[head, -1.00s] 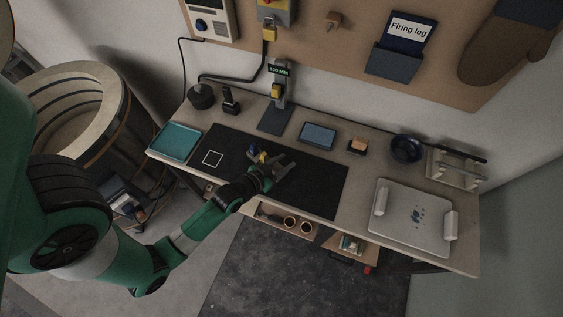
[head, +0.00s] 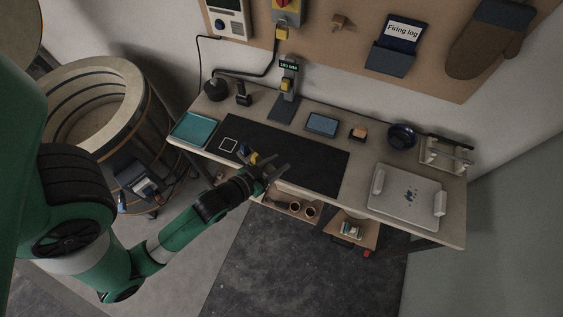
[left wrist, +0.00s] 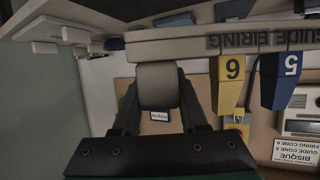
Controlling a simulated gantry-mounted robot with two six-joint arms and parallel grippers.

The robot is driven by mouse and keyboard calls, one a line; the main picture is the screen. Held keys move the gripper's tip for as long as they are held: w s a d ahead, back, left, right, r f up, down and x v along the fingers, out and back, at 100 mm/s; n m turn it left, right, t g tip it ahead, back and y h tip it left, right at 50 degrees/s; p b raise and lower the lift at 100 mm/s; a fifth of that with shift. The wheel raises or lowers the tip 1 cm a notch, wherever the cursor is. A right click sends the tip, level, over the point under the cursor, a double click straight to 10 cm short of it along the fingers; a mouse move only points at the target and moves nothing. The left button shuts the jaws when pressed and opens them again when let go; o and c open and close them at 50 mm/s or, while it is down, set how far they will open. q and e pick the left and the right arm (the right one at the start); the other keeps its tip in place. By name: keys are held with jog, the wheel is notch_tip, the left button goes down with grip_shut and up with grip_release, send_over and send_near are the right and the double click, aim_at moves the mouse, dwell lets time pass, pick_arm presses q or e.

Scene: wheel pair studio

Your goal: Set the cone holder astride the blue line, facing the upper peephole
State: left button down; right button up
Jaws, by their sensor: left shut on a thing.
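The cone holder is a pale bar (left wrist: 165,45) lettered "GUIDE FIRING", upside down in the left wrist view, with a yellow cone marked 6 (left wrist: 229,82) and a blue cone marked 5 (left wrist: 281,80). My left gripper (left wrist: 158,92) is shut on its rounded grey grip (left wrist: 157,84). In the head view the left gripper (head: 268,165) is over the bench's front edge; the yellow cone (head: 254,158) and blue cone (head: 243,151) show beside it. The round kiln (head: 85,100) stands open at the left. I cannot make out the blue line or upper peephole. My right gripper is out of view.
An open drawer (head: 290,205) is below. Floor (head: 290,265) in front is clear.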

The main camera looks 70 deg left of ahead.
pick_arm(q)
jog(key=shift+s+d+r, duration=0.15)
jog(key=shift+d+r, duration=0.05)
jog(key=shift+r, duration=0.05)
jog(key=shift+w+d, duration=0.2)
jog(key=w+d+f+m+t+h, duration=0.1)
jog(key=w+d+f+m+h, duration=0.1)
jog(key=d, duration=0.5)
jog(key=w+d+f+m+h, duration=0.1)
jog(key=w+d+m+h, duration=0.2)
jog(key=d, duration=0.3)
jog(key=shift+w+d+f+m+t+h, duration=0.3)
jog(key=shift+w+d+f+t+h, duration=0.1)
jog(key=shift+w+h, duration=0.2)
jog(key=shift+f, duration=0.1)
